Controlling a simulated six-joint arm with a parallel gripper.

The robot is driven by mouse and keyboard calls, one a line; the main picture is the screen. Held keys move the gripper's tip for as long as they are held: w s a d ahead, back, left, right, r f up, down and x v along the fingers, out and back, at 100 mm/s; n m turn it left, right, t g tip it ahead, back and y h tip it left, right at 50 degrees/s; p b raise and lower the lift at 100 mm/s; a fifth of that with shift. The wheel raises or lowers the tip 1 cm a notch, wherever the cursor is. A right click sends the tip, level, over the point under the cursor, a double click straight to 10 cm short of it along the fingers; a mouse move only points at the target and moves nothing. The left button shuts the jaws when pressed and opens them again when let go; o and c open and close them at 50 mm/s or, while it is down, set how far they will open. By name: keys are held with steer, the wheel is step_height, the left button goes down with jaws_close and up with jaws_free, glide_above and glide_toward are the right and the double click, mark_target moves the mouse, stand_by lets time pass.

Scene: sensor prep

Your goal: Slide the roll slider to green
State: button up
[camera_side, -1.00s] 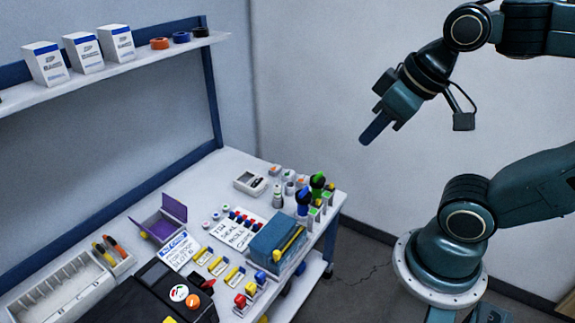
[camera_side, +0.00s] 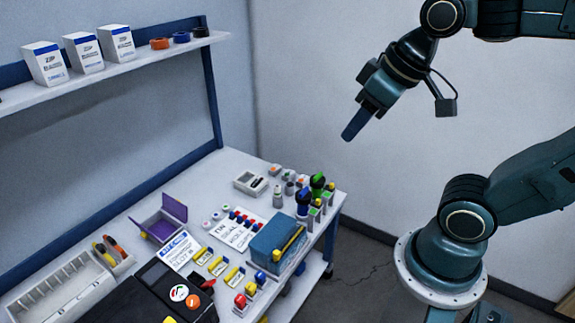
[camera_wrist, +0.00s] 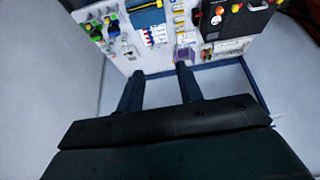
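A white panel (camera_side: 232,238) on the bench carries the printed words "TIN", "SEAL" and "ROLL". A row of small red and blue sliders (camera_side: 243,218) runs along its far edge; which one is the roll slider is too small to tell. The panel also shows in the wrist view (camera_wrist: 155,38), small, beyond the fingers. My gripper (camera_side: 356,124) is in the air, above and to the right of the bench, well apart from the panel. In the wrist view, its two fingers (camera_wrist: 159,70) are spread with nothing between them.
A blue box (camera_side: 275,243) stands just right of the panel. Green and blue-topped tools (camera_side: 311,195) stand at the bench's right end. An open purple box (camera_side: 160,222) lies left of the panel. A shelf (camera_side: 120,68) with white boxes hangs above the back.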

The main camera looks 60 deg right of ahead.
steer(key=w, duration=0.7)
steer(key=g, duration=0.5)
glide_above(247, 221)
step_height(247, 221, down, 38)
steer(key=shift+f, duration=0.2)
steer(key=shift+f, duration=0.15)
steer(key=shift+f, duration=6.75)
